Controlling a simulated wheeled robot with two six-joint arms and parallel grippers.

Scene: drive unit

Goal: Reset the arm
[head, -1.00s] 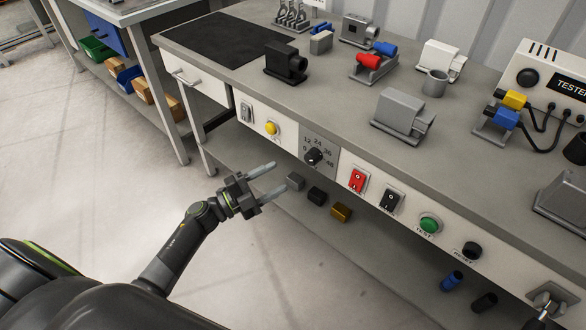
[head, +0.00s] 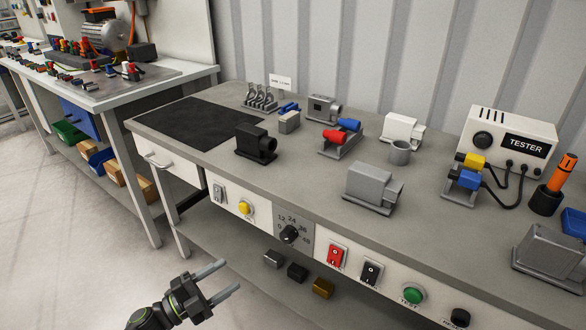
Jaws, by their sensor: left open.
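My left gripper (head: 226,281) shows at the bottom of the head view, left of centre. Its two fingers are apart with nothing between them. It is in front of the bench, below the control panel (head: 268,223) and apart from it. The panel carries a yellow button (head: 245,208), a rotary dial (head: 289,234), a red switch (head: 337,256), a black switch (head: 370,273) and a green button (head: 412,295). My right gripper is not in view.
The bench top (head: 300,180) holds several grey and black units and a tester box (head: 509,140). A lower shelf (head: 225,236) bears small blocks near my left gripper. A second bench (head: 150,85) stands at the left. Open floor (head: 70,240) lies at the lower left.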

